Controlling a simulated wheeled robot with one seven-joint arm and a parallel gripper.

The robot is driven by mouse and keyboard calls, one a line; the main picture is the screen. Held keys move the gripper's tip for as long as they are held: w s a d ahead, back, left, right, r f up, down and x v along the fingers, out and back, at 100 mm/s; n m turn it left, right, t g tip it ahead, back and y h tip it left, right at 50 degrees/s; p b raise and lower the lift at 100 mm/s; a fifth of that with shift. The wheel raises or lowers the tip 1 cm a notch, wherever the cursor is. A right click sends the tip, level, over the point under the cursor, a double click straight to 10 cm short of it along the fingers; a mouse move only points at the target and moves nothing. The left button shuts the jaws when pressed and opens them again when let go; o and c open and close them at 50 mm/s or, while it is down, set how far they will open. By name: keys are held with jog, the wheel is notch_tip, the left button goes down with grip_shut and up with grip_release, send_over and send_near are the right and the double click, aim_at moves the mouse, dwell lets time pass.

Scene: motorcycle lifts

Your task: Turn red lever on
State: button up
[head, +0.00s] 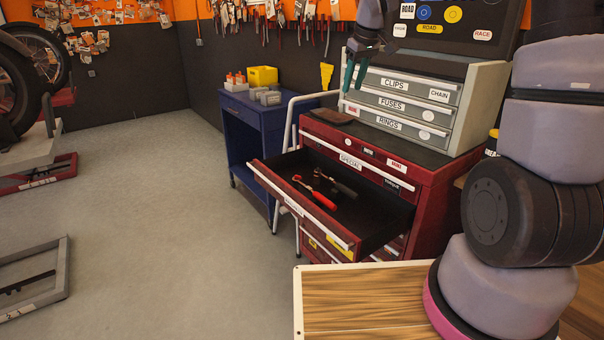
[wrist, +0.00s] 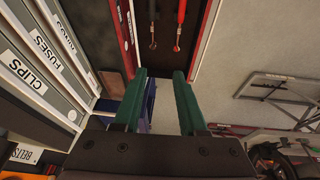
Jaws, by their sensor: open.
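My gripper (head: 355,74) is up in front of the grey drawer cabinet. Its two green fingers, also in the wrist view (wrist: 160,76), stand apart with nothing between them. A red-handled tool (head: 319,196) lies in the open top drawer (head: 376,229) of the red tool chest, below my gripper and apart from it. The wrist view also shows its red handle (wrist: 182,12), beyond the fingertips. I cannot tell whether this tool is the red lever; no red lever on a fixture is clearly visible.
A black-handled tool (head: 340,184) lies beside the red-handled one. The grey drawer cabinet (head: 400,104) stands on the red chest. A blue cart (head: 246,130) with a yellow bin (head: 262,76) is behind. A wooden-topped surface (head: 360,308) is in front. The floor at left centre is clear.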

jog(key=w+a+f+n+g+y, duration=0.1)
jog(key=w+a+f+n, duration=0.35)
jog(key=w+f, duration=0.65)
jog(key=n+g+y, duration=0.1)
jog(key=n+y, duration=0.1)
send_near(298, 177)
jog(key=x, duration=0.7)
jog(key=shift+w+d+f, duration=0.1)
jog(key=shift+d+f, duration=0.1)
grip_shut()
